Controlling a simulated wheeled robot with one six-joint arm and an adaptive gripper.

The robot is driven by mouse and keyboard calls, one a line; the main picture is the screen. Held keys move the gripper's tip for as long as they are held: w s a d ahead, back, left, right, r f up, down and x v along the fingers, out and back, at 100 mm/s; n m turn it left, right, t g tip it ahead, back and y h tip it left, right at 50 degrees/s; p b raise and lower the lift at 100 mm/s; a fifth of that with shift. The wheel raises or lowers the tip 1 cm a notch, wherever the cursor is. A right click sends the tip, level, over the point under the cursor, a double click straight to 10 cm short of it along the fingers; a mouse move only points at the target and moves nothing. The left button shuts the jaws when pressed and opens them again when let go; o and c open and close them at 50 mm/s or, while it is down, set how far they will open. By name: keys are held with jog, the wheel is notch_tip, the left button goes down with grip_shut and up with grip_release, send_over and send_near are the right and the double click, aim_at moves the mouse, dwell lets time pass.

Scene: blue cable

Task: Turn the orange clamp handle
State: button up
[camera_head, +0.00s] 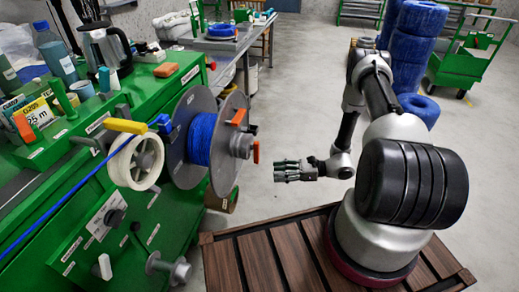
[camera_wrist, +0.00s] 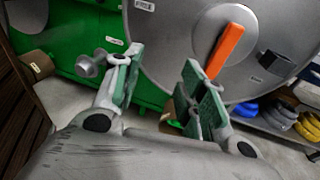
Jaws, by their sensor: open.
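An orange clamp handle (camera_wrist: 228,48) lies on the grey face of the cable reel (camera_wrist: 165,45) in the wrist view, slanting up to the right. Two orange parts show at the reel in the head view: an upper one (camera_head: 238,117) and a lower one (camera_head: 256,151) by the hub. I cannot tell which of them the wrist view shows. My gripper (camera_head: 290,172) is to the right of the reel, apart from it, pointing left. In the wrist view my gripper (camera_wrist: 160,88) is open with nothing between its green-padded fingers.
Blue cable (camera_head: 200,139) is wound on the reel and runs left past a white spool (camera_head: 136,163). The green bench (camera_head: 120,200) with knobs and tools stands left. Blue coils (camera_head: 412,45) and a green cart (camera_head: 465,60) are behind. Floor between is clear.

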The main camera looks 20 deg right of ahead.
aim_at(256, 153)
jog(key=w+d+r+m+t, duration=0.1)
jog(key=w+r+m+t, duration=0.2)
jog(key=w, duration=0.5)
jog(key=w+a+n, duration=0.1)
jog(key=w+a, duration=0.2)
jog(key=a, duration=0.3)
jog(key=shift+w+t, duration=0.25)
jog(key=shift+t, duration=0.15)
jog(key=shift+a+r, duration=0.1)
grip_shut()
